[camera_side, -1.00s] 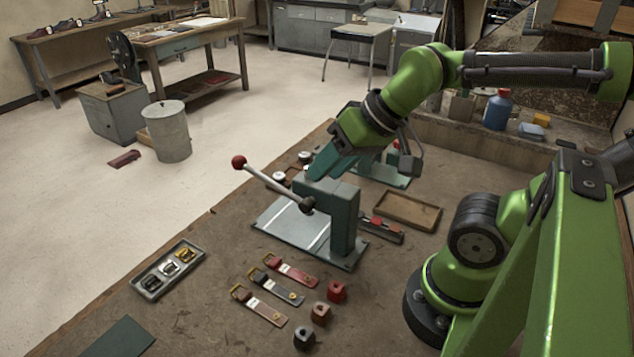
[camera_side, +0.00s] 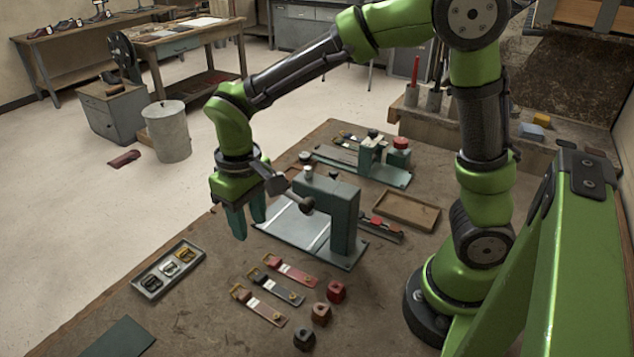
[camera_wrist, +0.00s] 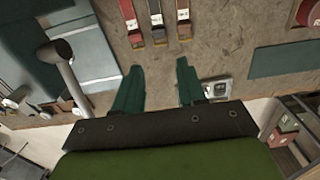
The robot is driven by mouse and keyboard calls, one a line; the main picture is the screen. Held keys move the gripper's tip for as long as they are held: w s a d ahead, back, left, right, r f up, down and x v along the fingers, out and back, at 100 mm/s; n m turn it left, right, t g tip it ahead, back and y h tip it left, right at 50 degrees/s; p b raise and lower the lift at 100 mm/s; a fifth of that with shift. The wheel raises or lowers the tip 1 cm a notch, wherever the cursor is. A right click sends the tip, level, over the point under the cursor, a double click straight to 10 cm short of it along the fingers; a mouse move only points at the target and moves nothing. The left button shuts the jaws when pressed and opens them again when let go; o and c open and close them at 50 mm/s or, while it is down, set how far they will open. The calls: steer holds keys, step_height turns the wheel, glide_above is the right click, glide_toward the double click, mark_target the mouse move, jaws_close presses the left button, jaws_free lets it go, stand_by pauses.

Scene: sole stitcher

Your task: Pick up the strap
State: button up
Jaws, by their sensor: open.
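Three straps lie side by side on the bench: a red strap (camera_side: 290,270), a dark blue-grey strap (camera_side: 276,287) and a brown strap (camera_side: 259,307), each with a buckle at its far left end. My gripper (camera_side: 247,227) points down above the bench, left of the lever press and beyond the straps. Its teal fingers are apart and empty. I cannot tell which one the task means.
The lever press (camera_side: 343,228) stands close to the right of my gripper. A tray of buckles (camera_side: 168,270) lies to the left. Red, brown and dark blocks (camera_side: 320,314) sit right of the straps. An empty wooden tray (camera_side: 408,212) lies behind. Bare bench lies left of the straps.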

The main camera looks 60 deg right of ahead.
mark_target(260, 275)
step_height(260, 275, down, 14)
steer(key=shift+s+d+f, duration=0.1)
steer(key=shift+s, duration=0.05)
steer(key=c, duration=0.7)
